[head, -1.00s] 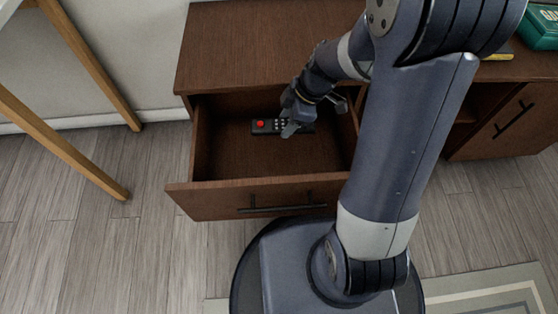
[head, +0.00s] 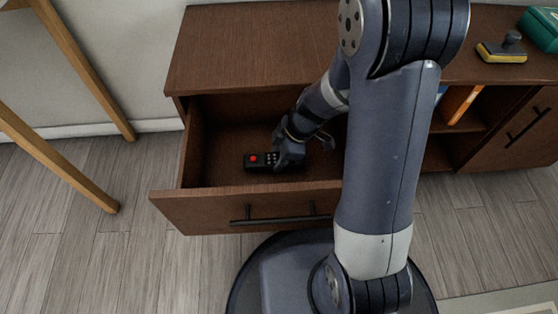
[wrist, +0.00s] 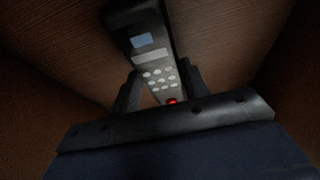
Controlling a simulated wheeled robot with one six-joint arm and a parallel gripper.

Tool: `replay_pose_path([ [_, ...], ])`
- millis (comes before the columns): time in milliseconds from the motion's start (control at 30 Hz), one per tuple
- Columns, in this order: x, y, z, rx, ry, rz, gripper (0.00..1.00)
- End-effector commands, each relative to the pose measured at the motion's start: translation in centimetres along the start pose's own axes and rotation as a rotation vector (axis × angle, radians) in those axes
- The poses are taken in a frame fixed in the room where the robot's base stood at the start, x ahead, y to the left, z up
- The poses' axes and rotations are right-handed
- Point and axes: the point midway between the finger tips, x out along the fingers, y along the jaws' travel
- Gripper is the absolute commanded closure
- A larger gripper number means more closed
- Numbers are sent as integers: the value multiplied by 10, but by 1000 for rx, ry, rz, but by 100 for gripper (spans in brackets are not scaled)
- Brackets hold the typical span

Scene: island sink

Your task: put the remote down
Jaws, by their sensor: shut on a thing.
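The black remote (head: 256,161) with a red button is inside the open drawer (head: 205,203), close behind its front panel. My gripper (head: 284,160) points down into the drawer and is shut on the remote, covering its right part in the head view. In the wrist view the remote (wrist: 146,40) lies between the two fingers, showing grey buttons, a bluish patch and the red button near my palm. Whether its underside touches the drawer floor I cannot tell.
The brown cabinet top (head: 255,50) is bare behind the drawer. A yellow and dark scrubber (head: 501,51) and a green box (head: 540,28) stand on the right. An orange item (head: 458,103) sits in the open shelf. Wooden legs (head: 85,70) stand at left.

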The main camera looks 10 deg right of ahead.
Motion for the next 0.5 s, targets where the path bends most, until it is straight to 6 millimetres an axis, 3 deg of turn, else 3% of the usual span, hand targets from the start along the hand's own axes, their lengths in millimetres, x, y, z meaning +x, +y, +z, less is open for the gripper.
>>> replay_pose_path([
  [100,16,0,7,1,0,-2,82],
  [500,18,0,8,-1,0,0,82],
])
